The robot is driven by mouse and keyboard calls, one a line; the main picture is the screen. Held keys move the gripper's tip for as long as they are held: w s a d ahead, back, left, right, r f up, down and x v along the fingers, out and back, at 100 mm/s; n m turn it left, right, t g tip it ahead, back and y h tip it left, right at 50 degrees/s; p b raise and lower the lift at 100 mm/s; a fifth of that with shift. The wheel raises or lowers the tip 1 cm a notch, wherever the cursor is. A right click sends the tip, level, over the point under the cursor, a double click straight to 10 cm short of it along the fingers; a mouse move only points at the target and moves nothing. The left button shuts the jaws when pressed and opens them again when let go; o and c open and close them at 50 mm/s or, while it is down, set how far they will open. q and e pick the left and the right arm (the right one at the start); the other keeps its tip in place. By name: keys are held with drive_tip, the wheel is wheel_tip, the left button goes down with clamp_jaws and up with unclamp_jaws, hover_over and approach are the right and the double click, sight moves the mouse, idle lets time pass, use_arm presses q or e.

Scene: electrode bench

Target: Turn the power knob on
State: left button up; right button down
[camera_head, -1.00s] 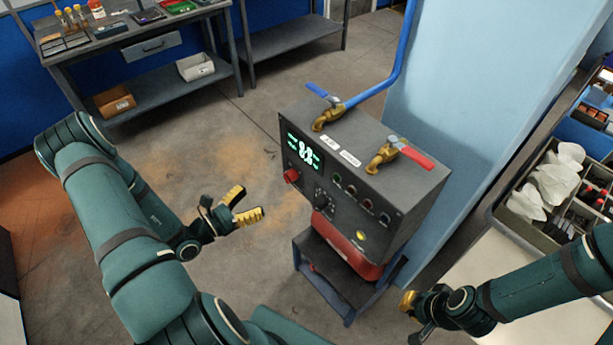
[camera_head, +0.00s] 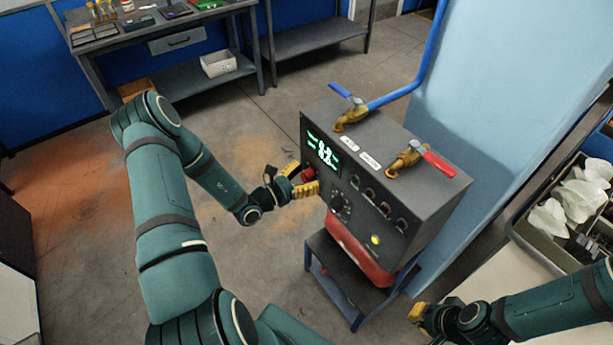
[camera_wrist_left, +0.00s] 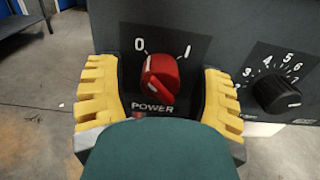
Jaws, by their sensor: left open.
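The red power knob (camera_wrist_left: 160,76) sits on the front panel of the grey box (camera_head: 385,150), between printed marks 0 and 1, above the word POWER. The white line on the knob appears to lean toward the 0 side. In the head view the knob (camera_head: 308,174) is partly hidden by my left gripper. My left gripper (camera_head: 299,178) is open, its yellow fingers (camera_wrist_left: 160,100) on either side of the knob, with gaps visible between them and it. My right gripper (camera_head: 422,319) is at the lower right, away from the box; its jaw opening is unclear.
A black numbered dial (camera_wrist_left: 276,94) is close to the right finger. Blue (camera_head: 345,95) and red (camera_head: 438,164) valve handles are on top. The box rests on a small stand (camera_head: 345,290). Open floor lies to the left.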

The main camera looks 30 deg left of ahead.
use_arm(q)
clamp_jaws()
